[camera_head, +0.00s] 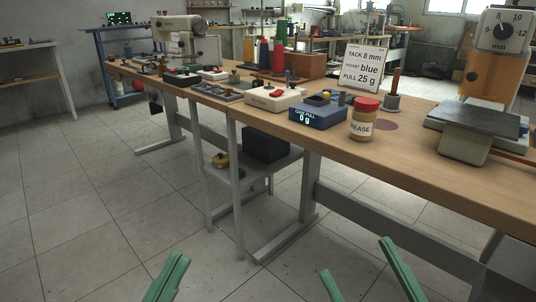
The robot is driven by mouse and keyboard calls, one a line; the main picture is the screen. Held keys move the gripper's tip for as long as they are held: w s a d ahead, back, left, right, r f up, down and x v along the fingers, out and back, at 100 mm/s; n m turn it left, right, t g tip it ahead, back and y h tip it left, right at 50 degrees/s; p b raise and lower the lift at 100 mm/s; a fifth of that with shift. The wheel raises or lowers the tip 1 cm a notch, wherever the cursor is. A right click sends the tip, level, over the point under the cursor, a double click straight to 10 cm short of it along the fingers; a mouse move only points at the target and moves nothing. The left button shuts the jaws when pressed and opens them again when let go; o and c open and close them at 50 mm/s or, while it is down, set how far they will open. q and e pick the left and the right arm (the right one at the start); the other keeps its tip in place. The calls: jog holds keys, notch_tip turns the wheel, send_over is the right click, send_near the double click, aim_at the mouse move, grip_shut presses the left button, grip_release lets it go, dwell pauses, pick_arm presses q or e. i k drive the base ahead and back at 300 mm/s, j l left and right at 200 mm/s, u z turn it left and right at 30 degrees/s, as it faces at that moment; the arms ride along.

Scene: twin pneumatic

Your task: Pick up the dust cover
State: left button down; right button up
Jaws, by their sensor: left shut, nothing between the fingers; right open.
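I cannot single out a dust cover with certainty. A dark box-like thing (266,143) stands on the low shelf under the workbench (436,178), partly in shadow; I cannot tell whether it is the cover. My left gripper (176,258) is at the bottom edge, left of centre, its green fingers together and empty. My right gripper (355,257) is at the bottom, right of centre, its green fingers spread with nothing between them. Both appear in front of the bench over the floor, touching nothing.
On the bench are a sewing machine (181,35), a blue scale (318,116), a grease jar (364,121), a sign card (362,66) and an orange dial device (493,62). A yellow-topped item (220,160) sits on the low shelf. Bench legs flank the shelf. Floor at left is clear.

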aim_at(267, 149)
jog(key=i+j+z, duration=0.1)
jog(key=i+j, duration=0.15)
jog(key=i+j+z, duration=0.1)
jog(key=i+j, duration=0.15)
jog(key=j, duration=0.15)
jog(key=i+j, duration=0.25)
jog(key=i+j+z, duration=0.15)
jog(key=j, duration=0.3)
jog(key=i+j+z, duration=0.1)
jog(key=i+j, duration=0.2)
jog(key=i+j+z, duration=0.1)
jog(key=j, duration=0.35)
jog(key=i+j, duration=0.3)
jog(key=j, duration=0.15)
jog(key=i+j, duration=0.25)
jog(key=i, duration=0.25)
jog(key=i+j+z, duration=0.1)
jog(key=i+j, duration=0.2)
jog(key=i, duration=0.2)
